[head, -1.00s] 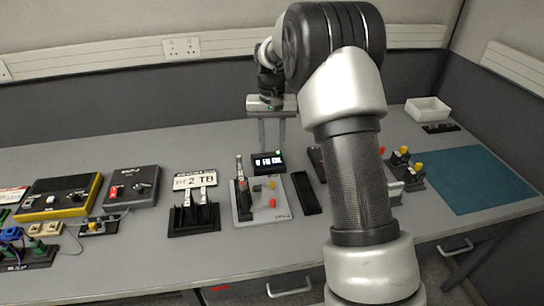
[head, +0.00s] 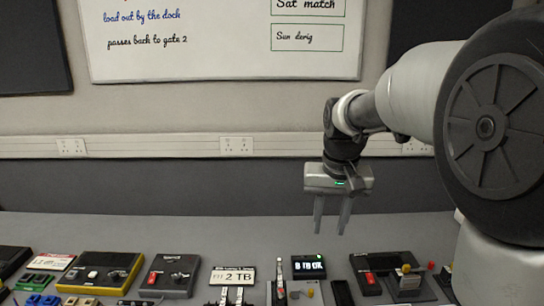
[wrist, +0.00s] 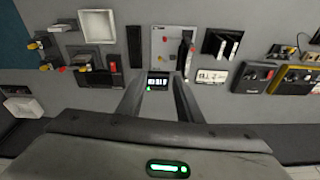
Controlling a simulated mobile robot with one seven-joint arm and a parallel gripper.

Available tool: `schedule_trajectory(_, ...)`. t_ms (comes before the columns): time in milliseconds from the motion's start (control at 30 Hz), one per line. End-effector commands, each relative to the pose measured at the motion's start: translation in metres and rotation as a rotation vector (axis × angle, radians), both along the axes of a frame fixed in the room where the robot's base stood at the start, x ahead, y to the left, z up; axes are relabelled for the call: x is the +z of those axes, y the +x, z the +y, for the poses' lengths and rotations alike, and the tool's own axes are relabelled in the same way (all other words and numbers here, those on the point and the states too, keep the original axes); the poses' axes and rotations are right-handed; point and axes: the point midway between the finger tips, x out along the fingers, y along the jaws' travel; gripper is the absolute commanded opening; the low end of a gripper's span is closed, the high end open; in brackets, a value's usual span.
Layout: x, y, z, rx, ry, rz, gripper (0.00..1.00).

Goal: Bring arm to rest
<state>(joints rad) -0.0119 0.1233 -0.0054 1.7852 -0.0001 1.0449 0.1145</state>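My gripper (head: 331,228) hangs with its fingers pointing down, above and behind the row of devices on the table. Its two fingers are apart with nothing between them. In the wrist view the fingers (wrist: 158,80) are also spread, with the small lit display (wrist: 158,82) seen beyond the gap. My arm fills the right side of the head view and hides part of the table there.
The grey table (head: 200,228) carries a lit display (head: 308,267), a "2 TB" sign (head: 233,276), a yellow-edged box (head: 100,272) and a dark box with a red switch (head: 168,276). A whiteboard (head: 190,45) hangs behind. The table's back strip is clear.

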Motion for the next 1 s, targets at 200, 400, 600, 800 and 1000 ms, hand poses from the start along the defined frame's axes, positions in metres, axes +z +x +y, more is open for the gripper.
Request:
schedule_trajectory(200,0.064,-0.100,-0.002,0.043,-0.010,-0.135,0.33)
schedule_trajectory(400,0.075,-0.173,-0.003,0.077,-0.024,-0.235,0.33)
schedule_trajectory(600,0.068,-0.211,-0.003,0.096,-0.034,-0.291,0.33)
schedule_trajectory(800,0.063,-0.220,-0.003,0.103,-0.037,-0.304,0.33)
schedule_trajectory(1000,0.063,-0.219,-0.003,0.102,-0.036,-0.303,0.33)
